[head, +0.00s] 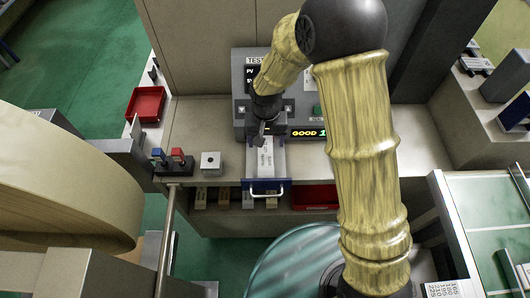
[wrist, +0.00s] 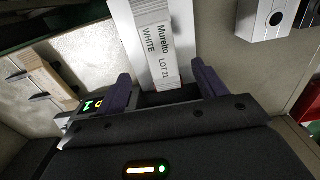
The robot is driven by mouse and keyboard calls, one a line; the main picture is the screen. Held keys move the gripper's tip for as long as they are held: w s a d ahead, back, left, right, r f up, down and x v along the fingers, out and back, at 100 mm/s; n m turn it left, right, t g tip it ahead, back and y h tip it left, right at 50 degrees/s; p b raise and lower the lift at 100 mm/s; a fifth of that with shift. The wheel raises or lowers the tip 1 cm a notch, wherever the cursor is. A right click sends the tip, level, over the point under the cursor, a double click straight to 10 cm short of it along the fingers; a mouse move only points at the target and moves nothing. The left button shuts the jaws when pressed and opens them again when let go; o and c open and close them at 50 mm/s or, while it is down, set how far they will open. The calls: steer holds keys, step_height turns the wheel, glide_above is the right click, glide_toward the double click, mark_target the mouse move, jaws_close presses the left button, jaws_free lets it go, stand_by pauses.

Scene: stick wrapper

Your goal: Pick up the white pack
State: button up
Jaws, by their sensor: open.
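The white pack (head: 265,158) lies in the pulled-out drawer (head: 268,185) of the grey test machine, on the counter's front side. In the wrist view the pack (wrist: 154,42) is a narrow pale block printed "Muretto WHITE" with a lot number, lying on a pale tray surface (wrist: 122,22). My gripper (head: 261,138) is over the pack's far end in the head view. In the wrist view its two dark purple fingers (wrist: 165,85) are apart, one on each side of the pack's near end. I cannot tell whether they touch it.
The test machine (head: 241,72) stands close behind my gripper; its display reads "GOOD". Left on the counter are a button box (head: 210,163) and blue and red levers (head: 168,158). A red bin (head: 147,103) is farther left. Several packs (head: 223,197) sit on the shelf below.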

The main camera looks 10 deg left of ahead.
mark_target(265, 154)
steer(key=shift+s+f, duration=0.1)
steer(key=shift+f, duration=0.45)
steer(key=shift+f, duration=0.1)
steer(key=shift+f+p, duration=0.5)
steer(key=shift+f, duration=0.1)
steer(key=shift+a+f+p, duration=0.1)
steer(key=shift+f+p, duration=0.45)
steer(key=shift+f, duration=1.35)
steer(key=c, duration=1.1)
